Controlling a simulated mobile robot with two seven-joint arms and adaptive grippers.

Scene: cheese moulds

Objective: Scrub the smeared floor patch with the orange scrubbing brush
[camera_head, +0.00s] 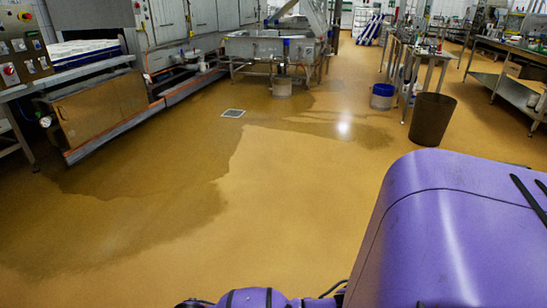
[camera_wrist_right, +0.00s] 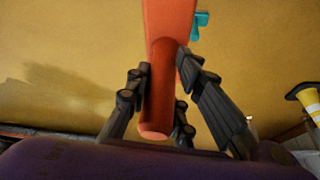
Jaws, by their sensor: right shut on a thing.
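My right gripper (camera_wrist_right: 159,72) is shut on the round handle of the orange scrubbing brush (camera_wrist_right: 168,20) in the right wrist view. The brush points away from the wrist, and its far end is cut off by the top edge. A small teal piece (camera_wrist_right: 201,20) shows beside it; I cannot tell whether it belongs to the brush. A large darker, wet-looking patch (camera_head: 130,215) spreads over the yellow-brown floor at left in the head view. A darker floor area (camera_wrist_right: 65,92) also shows left of the gripper in the wrist view. My left gripper is not in view.
A brown bin (camera_head: 431,120) and a blue-and-white bucket (camera_head: 382,96) stand by the benches at right. A floor drain (camera_head: 233,113) lies near the middle. Machinery lines the left. A yellow-and-white striped object (camera_wrist_right: 312,100) is at the wrist view's right edge. The central floor is clear.

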